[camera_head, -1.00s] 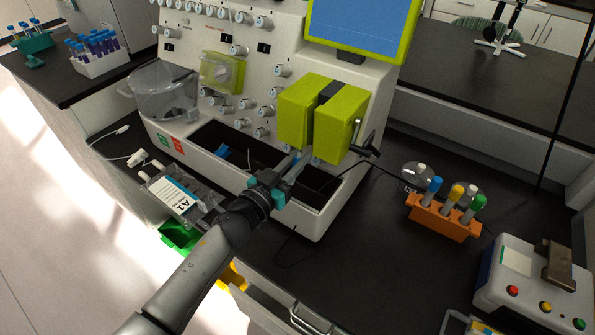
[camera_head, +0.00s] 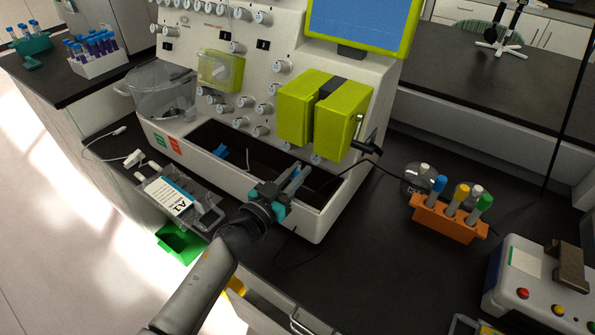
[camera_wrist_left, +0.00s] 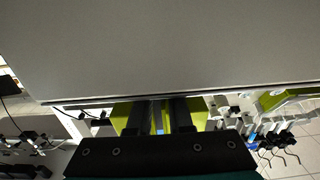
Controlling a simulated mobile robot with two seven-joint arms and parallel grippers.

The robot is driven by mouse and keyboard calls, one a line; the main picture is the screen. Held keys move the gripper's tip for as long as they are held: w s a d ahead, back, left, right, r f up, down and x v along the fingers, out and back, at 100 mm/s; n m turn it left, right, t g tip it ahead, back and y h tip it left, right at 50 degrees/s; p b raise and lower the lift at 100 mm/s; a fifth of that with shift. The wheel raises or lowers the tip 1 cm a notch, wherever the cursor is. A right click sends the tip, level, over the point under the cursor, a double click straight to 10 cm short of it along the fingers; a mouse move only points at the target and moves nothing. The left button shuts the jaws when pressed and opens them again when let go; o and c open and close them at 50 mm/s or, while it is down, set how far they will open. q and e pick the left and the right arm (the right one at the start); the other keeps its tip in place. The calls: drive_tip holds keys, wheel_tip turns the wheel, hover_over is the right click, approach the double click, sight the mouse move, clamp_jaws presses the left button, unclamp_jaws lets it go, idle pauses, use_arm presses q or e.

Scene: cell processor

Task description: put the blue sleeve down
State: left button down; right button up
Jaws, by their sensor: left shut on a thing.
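My left gripper (camera_head: 291,181) is over the front rim of the white machine's open trough (camera_head: 262,153), below the lime-green blocks. In the left wrist view, its two dark fingers (camera_wrist_left: 160,115) are close together with a narrow strip of blue between them, which I take to be the blue sleeve (camera_wrist_left: 158,120). The fingers mostly hide it, and in the head view it cannot be made out clearly. Another small blue piece (camera_head: 221,151) lies at the left end of the trough. My right gripper is not in view.
A bag labelled A1 (camera_head: 172,196) lies left of my arm. An orange rack (camera_head: 447,219) with capped tubes stands on the dark counter to the right, near a white device (camera_head: 540,285) with coloured buttons. The counter between machine and rack is mostly clear.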

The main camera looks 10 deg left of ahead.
use_arm(q)
drive_tip(key=shift+f, duration=0.15)
drive_tip(key=c, duration=0.8)
unclamp_jaws()
drive_tip(key=shift+c, duration=0.2)
drive_tip(key=shift+r, duration=0.4)
drive_tip(key=shift+r+p, duration=0.45)
drive_tip(key=shift+p, duration=0.15)
drive_tip(key=v, duration=1.2)
drive_tip(key=shift+f+p, duration=0.25)
drive_tip(key=shift+p, duration=0.1)
